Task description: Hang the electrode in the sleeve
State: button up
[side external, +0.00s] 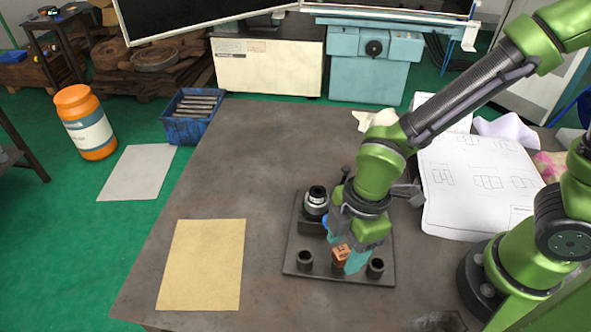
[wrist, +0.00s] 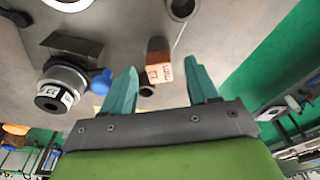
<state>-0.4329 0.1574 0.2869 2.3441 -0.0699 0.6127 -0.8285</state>
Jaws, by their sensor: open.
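The electrode, a copper-coloured block with dark markings (side external: 341,254), is near the front of a dark base plate (side external: 293,235). In the wrist view the electrode (wrist: 158,68) lies between the teal fingers of my gripper (wrist: 162,66), with gaps visible on both sides. My gripper (side external: 345,256) is open and low over the plate. Dark hollow sleeves stand left (side external: 305,261) and right (side external: 375,267) of the electrode. I cannot tell which sleeve the task means. A small dark round part (wrist: 147,91) shows beside the electrode; the electrode's underside is hidden.
A black-and-silver chuck (side external: 316,202) stands at the plate's back left, close to my gripper; a blue knob (wrist: 101,82) shows beside it in the wrist view. A tan sheet (side external: 202,265) lies left, drawings (side external: 470,185) right. The table's middle left is clear.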

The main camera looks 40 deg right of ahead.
notch_tip(320, 180, up, 16)
jog(key=d, duration=0.2)
jog(key=shift+s+d, duration=0.15)
jog(key=shift+s, duration=0.1)
jog(key=shift+r, duration=0.1)
jog(key=w+d+r+m+t, duration=0.1)
jog(key=d+m+t, duration=0.5)
jog(key=d+m, duration=0.9)
jog(key=r+m, duration=0.1)
jog(key=m, duration=0.3)
jog(key=shift+w+d+t, duration=0.3)
jog(key=shift+w+t, duration=0.1)
jog(key=shift+r, duration=0.1)
